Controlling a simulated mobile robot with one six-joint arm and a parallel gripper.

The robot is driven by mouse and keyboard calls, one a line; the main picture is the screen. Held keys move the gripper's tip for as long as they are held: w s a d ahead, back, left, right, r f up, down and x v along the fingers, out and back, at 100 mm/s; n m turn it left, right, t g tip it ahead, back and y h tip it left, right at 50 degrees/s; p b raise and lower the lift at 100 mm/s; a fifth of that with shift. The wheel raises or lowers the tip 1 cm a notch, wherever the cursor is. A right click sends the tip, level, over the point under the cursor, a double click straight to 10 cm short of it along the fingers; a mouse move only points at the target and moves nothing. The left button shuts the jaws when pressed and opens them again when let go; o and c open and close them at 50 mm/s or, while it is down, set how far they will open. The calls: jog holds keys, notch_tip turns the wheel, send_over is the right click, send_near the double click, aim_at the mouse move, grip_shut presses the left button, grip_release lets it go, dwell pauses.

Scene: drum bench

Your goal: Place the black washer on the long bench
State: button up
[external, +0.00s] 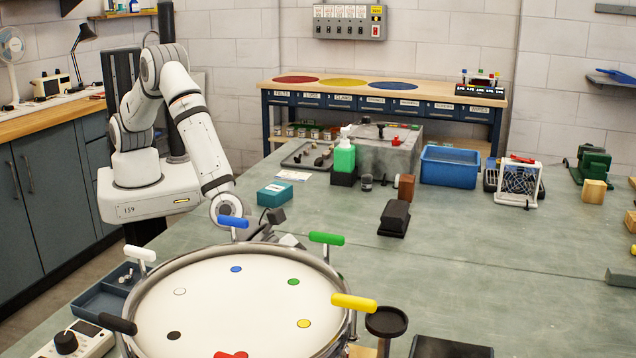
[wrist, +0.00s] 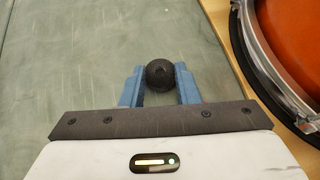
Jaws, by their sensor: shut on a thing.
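In the external view my gripper is low behind the drum's far rim, partly hidden by the handles, and the washer cannot be made out there. The long grey-green bench (external: 480,230) spreads under and around the drum. It also shows below the gripper in the wrist view (wrist: 60,60); the height of the washer above it is hard to tell.
The drum (external: 235,300) with coloured handles stands close by; its orange side (wrist: 290,35) is at the wrist view's right. A teal box (external: 275,194), a black block (external: 395,217), a green bottle (external: 344,157) and a blue bin (external: 450,166) stand beyond. The bench's right middle is mostly clear.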

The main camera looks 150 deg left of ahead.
jog(key=o, duration=1)
jog(key=shift+f, duration=0.1)
jog(key=shift+r+p, duration=0.2)
jog(key=shift+p, duration=0.1)
jog(key=b+v, duration=0.2)
jog(key=v, duration=1)
jog(key=s+d+r+n+g+y, duration=0.2)
jog(key=s+r+n+g, duration=0.1)
jog(key=s+r+n, duration=1)
jog(key=s+d+n+g+h, duration=0.1)
jog(key=s+d+n+h, duration=0.1)
jog(key=s+d+n, duration=0.3)
jog(key=s+d+f+n+g+h, duration=0.1)
jog(key=s+d+n+h, duration=0.2)
jog(key=s, duration=1)
jog(key=s+d+f+n+g+h, duration=0.1)
jog(key=s+d+n+h, duration=0.2)
jog(key=s+d+n, duration=0.5)
jog(key=shift+s+d+g, duration=0.15)
jog(key=shift+s+d, duration=0.05)
jog(key=shift+s, duration=0.35)
jog(key=shift+s+d+g, duration=0.15)
jog(key=shift+s+d, duration=0.05)
jog(key=shift+s, duration=0.3)
